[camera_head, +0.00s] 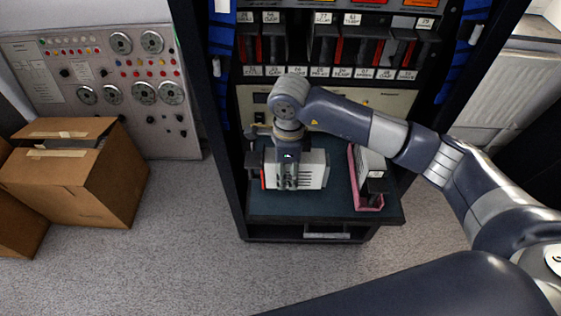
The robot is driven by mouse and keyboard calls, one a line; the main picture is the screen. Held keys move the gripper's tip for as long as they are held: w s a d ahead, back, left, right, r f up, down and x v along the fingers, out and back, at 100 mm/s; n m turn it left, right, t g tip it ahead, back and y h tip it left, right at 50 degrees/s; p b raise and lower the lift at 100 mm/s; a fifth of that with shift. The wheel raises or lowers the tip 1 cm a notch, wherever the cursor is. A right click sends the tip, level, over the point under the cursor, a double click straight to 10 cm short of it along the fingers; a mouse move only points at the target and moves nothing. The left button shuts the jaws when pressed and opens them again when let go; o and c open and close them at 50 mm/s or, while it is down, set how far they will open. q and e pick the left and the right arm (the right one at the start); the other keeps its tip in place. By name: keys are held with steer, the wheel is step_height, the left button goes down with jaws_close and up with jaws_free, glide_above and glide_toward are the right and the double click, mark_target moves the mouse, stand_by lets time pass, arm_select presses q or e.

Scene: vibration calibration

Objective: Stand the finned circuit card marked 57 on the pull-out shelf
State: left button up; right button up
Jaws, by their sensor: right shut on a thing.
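My right gripper (288,184) comes down from above over the pull-out shelf (328,212) and is shut on a white circuit card (316,168). The card is upright, with an orange strip at its left end. The gripper covers its middle. I cannot read a number on it, and I cannot tell whether its lower edge touches the shelf. My left gripper is out of view.
A pink holder (355,185) with a white and black unit (371,165) stands at the shelf's right. Labelled cards (325,45) fill the rack above. A dark item (253,165) is left of the held card. The front shelf strip is bare. Cardboard boxes (110,180) stand left.

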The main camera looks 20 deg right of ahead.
steer(key=w, duration=0.5)
steer(key=shift+a+f+p, duration=0.15)
steer(key=shift+a+p, duration=0.15)
step_height(320, 180, down, 3)
steer(key=shift+f+p, duration=0.15)
steer(key=shift+p, duration=0.4)
steer(key=shift+f, duration=0.15)
steer(key=shift+f, duration=0.1)
steer(key=shift+f+b, duration=0.15)
steer(key=shift+b, duration=0.15)
steer(key=o, duration=1.2)
